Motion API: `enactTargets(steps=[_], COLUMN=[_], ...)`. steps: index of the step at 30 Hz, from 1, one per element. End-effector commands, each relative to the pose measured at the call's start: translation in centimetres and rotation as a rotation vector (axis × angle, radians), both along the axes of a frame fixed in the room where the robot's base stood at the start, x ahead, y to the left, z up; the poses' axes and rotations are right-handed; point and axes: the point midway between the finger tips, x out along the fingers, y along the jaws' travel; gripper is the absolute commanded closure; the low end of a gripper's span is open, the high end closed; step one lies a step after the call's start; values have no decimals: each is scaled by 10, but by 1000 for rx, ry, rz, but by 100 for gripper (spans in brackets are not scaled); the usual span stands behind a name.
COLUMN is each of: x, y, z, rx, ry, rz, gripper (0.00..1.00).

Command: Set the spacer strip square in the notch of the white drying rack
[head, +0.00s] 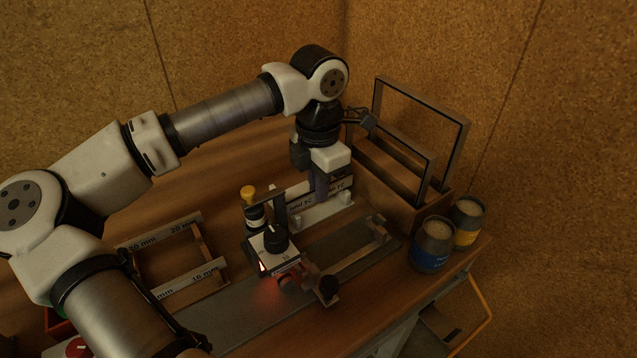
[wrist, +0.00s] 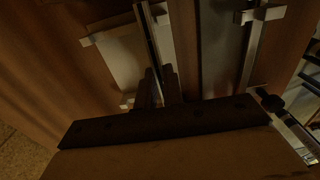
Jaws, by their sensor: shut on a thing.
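The spacer strip (head: 300,204) is a pale, narrow strip with dark lettering, standing on edge. My gripper (head: 319,188) points down and is shut on it near its middle. In the wrist view the strip (wrist: 149,38) shows edge-on as a thin bar running up from the fingers (wrist: 159,90). The white drying rack (head: 323,214) lies directly below, with small white uprights; its pale plate also shows in the wrist view (wrist: 122,60). The strip is at or just above the rack. I cannot tell whether its lower edge is in the notch; my fingers hide part of it.
A dial device (head: 275,252) with a red glow sits in front, beside a metal rail (head: 352,262). A wooden box with upright frames (head: 425,215) and two jars (head: 432,245) stand right.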

Motion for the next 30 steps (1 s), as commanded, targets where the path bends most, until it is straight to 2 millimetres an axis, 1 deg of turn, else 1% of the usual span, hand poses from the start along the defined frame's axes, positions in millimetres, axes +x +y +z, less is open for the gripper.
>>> enactTargets(steps=[13, 14, 18, 19, 26, 30], x=[0, 0, 0, 0, 0, 0], y=[0, 0, 0, 0, 0, 0], z=[-12, -11, -11, -11, -11, -4], rx=[0, 0, 0, 0, 0, 1], ry=[0, 0, 0, 0, 0, -1], rz=[0, 0, 0, 0, 0, 0], gripper=[100, 87, 69, 66, 66, 66])
